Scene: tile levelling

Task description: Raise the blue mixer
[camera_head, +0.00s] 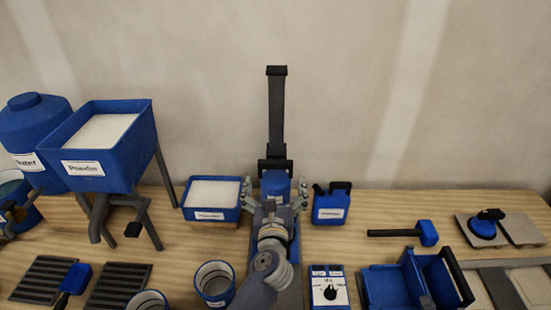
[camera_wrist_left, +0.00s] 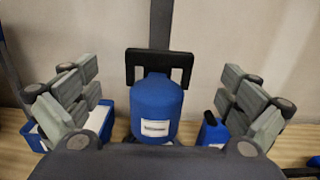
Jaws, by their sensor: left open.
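The blue mixer (camera_head: 275,184) is a blue rounded body on a tall dark upright column (camera_head: 276,110) at the back middle of the table. In the left wrist view the blue mixer (camera_wrist_left: 157,108) has a white label and a black handle (camera_wrist_left: 159,62) above and behind it. My left gripper (camera_head: 275,192) is open in front of the mixer. In the left wrist view the fingers of my left gripper (camera_wrist_left: 160,95) stand wide apart on both sides of the mixer, with gaps to it. The mixer's lower part is hidden by my left gripper and arm. My right gripper is not in view.
A white-filled blue tray (camera_head: 210,197) stands left of the mixer and a blue jug (camera_head: 331,203) stands right of it. A bucket (camera_head: 214,282) and a control box (camera_head: 328,287) are in front. A blue hopper (camera_head: 104,145) is at left. A mallet (camera_head: 405,233) lies at right.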

